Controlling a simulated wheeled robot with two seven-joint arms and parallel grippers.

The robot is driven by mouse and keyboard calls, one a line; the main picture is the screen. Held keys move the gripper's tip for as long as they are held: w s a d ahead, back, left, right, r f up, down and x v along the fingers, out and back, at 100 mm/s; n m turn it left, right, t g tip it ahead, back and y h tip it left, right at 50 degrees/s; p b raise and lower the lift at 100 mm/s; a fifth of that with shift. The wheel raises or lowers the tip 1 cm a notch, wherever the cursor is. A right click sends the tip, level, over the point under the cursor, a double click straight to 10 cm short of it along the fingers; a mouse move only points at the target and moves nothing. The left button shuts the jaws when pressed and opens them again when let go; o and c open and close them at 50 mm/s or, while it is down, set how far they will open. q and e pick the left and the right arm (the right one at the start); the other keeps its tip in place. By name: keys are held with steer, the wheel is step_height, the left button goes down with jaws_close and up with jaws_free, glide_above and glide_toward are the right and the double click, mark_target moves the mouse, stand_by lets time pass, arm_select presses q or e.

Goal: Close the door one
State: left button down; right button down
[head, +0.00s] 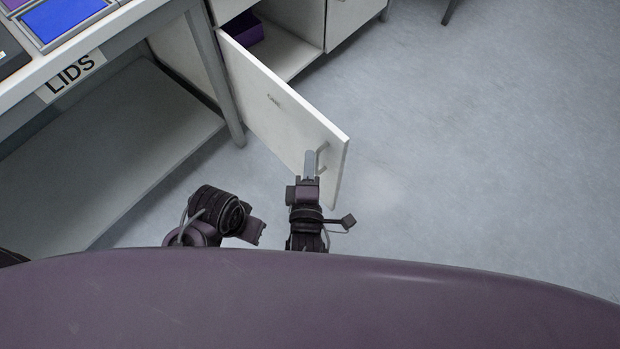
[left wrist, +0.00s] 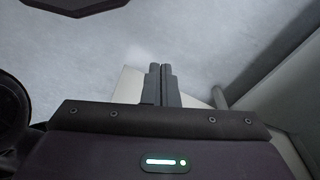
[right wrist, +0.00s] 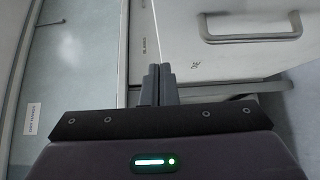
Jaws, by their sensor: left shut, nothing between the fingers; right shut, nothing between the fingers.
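The door (head: 275,110), a white panel with a small dark label, stands wide open from the low cabinet in the head view. Its grey bar handle (head: 322,158) is near the free edge. My right gripper (head: 310,155) is shut and empty, its fingers overlapping the door's outer face just left of the handle; I cannot tell if they touch. Its closed fingers also show in the right wrist view (right wrist: 158,70). My left gripper (left wrist: 160,70) is shut and empty. In the head view its arm is folded low, left of the right one, with its fingertips hidden.
The open cabinet compartment (head: 285,50) holds a purple bin (head: 244,29). A table with a LIDS label (head: 71,77) and a lower shelf (head: 120,150) stands left, its leg (head: 216,75) close to the door. The floor (head: 460,150) to the right is clear.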

mark_target(324, 126)
steer(key=w, duration=0.1)
steer(key=w+d, duration=0.1)
steer(key=w, duration=0.3)
steer(key=shift+w+d+b, duration=0.25)
steer(key=shift+d+b, duration=0.05)
steer(key=shift+d, duration=0.05)
steer(key=shift+w+d, duration=0.4)
steer(key=shift+d, duration=0.05)
